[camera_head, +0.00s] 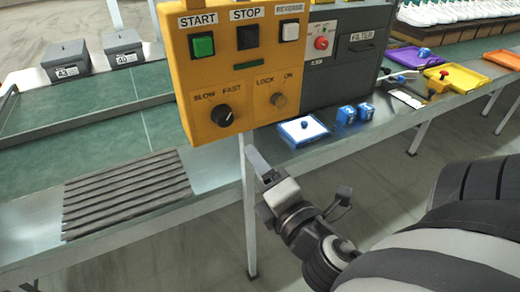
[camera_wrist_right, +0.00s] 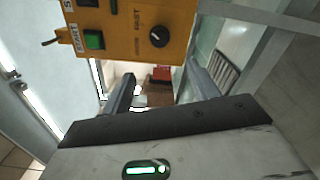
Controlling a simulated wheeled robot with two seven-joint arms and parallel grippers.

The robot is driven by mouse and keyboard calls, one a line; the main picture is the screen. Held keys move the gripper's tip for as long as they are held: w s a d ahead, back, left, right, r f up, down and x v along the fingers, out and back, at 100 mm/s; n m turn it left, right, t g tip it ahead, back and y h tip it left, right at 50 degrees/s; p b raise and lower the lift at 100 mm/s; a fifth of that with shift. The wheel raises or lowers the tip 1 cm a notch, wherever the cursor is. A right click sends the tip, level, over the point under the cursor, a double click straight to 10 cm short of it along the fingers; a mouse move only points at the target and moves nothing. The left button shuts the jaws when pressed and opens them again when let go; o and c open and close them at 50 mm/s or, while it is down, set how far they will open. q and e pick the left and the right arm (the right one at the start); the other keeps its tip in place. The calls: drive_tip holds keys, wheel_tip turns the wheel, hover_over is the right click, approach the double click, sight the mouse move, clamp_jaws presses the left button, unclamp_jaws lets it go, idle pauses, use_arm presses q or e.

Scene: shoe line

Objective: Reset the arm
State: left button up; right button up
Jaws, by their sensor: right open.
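My right gripper (camera_head: 260,168) is in front of and below the yellow control box (camera_head: 245,60), held in the air apart from it. In the wrist view its two fingers (camera_wrist_right: 160,82) stand apart with nothing between them. The box has a green START button (camera_head: 202,45), a dark STOP button (camera_head: 248,37) and a white REVERSE button (camera_head: 290,31). My left gripper is out of view.
A grey FILTER unit (camera_head: 352,75) adjoins the box. A white-and-blue tray (camera_head: 303,132) and blue blocks (camera_head: 347,114) lie along the bench edge. A ribbed grey mat (camera_head: 125,193) is at left; two grey boxes (camera_head: 66,60) (camera_head: 123,48) stand behind. A bench leg (camera_head: 249,215) is near my gripper.

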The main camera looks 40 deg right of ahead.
drive_tip(key=s+a+f+m+g+y, duration=0.1)
drive_tip(key=a+f+m+g+y, duration=0.1)
drive_tip(key=f+m, duration=0.3)
drive_tip(key=s+a+f+m+g+y, duration=0.1)
drive_tip(key=a+f+m, duration=0.4)
drive_tip(key=f, duration=0.8)
drive_tip(key=s+a+f+m+g+y, duration=0.2)
drive_tip(key=f+m, duration=0.4)
drive_tip(key=f, duration=0.3)
drive_tip(key=a+g+y, duration=0.1)
drive_tip(key=g, duration=0.1)
drive_tip(key=shift+a+m+g+y, duration=0.2)
drive_tip(key=shift+m+g+y, duration=0.1)
drive_tip(key=shift+m, duration=0.1)
